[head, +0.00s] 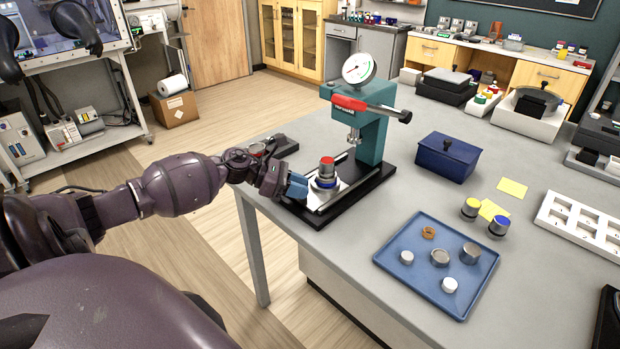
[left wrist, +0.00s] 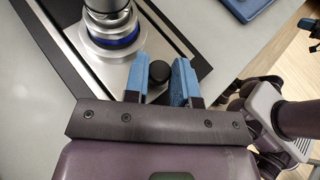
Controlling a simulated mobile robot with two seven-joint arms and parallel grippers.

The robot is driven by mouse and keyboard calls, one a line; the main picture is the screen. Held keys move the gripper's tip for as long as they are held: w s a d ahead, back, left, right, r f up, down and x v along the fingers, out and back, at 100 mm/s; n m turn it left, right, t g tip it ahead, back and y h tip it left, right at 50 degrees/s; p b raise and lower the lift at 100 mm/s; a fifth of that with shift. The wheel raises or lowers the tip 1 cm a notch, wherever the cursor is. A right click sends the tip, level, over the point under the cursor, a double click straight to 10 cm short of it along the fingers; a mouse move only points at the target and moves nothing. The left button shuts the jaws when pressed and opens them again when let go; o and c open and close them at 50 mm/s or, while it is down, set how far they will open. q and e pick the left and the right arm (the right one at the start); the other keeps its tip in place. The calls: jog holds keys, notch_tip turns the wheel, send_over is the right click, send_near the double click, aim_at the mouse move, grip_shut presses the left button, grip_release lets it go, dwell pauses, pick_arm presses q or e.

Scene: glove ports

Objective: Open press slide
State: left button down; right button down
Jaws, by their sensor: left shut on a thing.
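The teal press (head: 372,125) stands on a black base on the grey table, with a round dial gauge on top and a red lever. Its silver slide (head: 326,197) juts out in front, carrying a round die stack (head: 326,173) with a red top and a blue ring. The stack also shows in the left wrist view (left wrist: 113,38). My left gripper (head: 297,187) is at the slide's front end. In the left wrist view its blue fingers are on either side of a black knob (left wrist: 158,73), shut on it.
A blue tray (head: 400,272) with small cylinders and a brown ring lies to the right. Beyond it are a dark blue lidded box (head: 447,157), yellow notes, two capped weights and a white rack (head: 580,228). The table's left edge runs under my left arm.

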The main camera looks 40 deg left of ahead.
pick_arm(q)
jog(key=shift+s+a+p, duration=0.2)
jog(key=shift+s+p, duration=0.2)
jog(key=shift+s, duration=1.65)
jog(key=c, duration=1)
grip_release()
jog(key=shift+o, duration=0.2)
jog(key=v, duration=1.1)
jog(key=shift+d+f, duration=0.1)
